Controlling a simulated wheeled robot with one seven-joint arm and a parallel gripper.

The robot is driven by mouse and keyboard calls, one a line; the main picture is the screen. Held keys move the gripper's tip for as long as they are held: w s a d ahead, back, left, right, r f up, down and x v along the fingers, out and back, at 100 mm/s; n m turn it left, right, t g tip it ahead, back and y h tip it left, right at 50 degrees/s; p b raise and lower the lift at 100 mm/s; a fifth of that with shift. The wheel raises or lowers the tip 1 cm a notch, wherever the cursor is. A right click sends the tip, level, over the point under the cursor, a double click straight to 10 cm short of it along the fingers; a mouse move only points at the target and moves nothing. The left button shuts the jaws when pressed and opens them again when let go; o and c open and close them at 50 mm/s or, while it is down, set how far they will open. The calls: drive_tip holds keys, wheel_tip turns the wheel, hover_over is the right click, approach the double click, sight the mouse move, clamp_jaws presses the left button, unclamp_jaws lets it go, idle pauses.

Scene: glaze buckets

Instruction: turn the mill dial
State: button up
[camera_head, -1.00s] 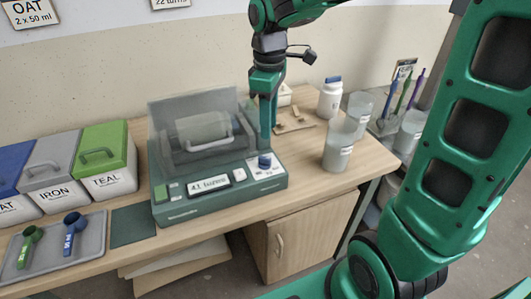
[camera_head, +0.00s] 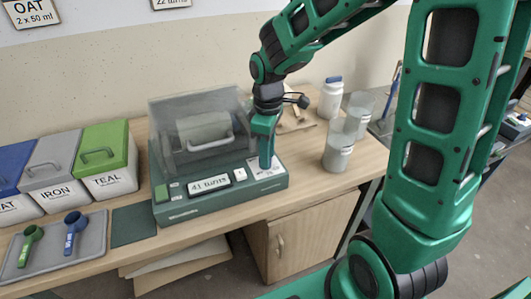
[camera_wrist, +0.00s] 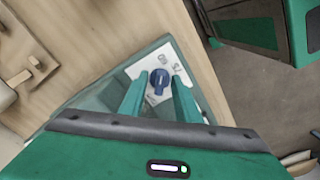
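The mill (camera_head: 205,205) is a dark green box with a clear cover, standing on the bench. Its small display (camera_head: 209,184) reads about "41 turns", though the text is blurry. The dial is a dark blue knob (camera_wrist: 159,82) on a white plate with printed marks at the mill's right front corner. My gripper (camera_wrist: 160,79) is open, with one green finger on each side of the dial and a narrow gap visible. In the head view, my gripper (camera_head: 266,163) points down over the plate and hides the dial.
Clear beakers (camera_head: 338,152) and a white bottle with a blue lid (camera_head: 330,98) stand right of the mill. Lidded bins (camera_head: 108,160) and a grey tray (camera_head: 88,245) with two scoops are on the left. A dark mat (camera_head: 133,225) lies beside the mill.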

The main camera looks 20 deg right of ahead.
clamp_jaws()
drive_tip(key=shift+m, duration=0.4)
drive_tip(key=m, duration=0.4)
drive_tip(key=shift+m, duration=0.3)
drive_tip(key=shift+a+m, duration=0.2)
drive_tip(key=shift+m, duration=2)
drive_tip(key=shift+r, duration=0.1)
unclamp_jaws()
drive_tip(key=shift+s, duration=0.1)
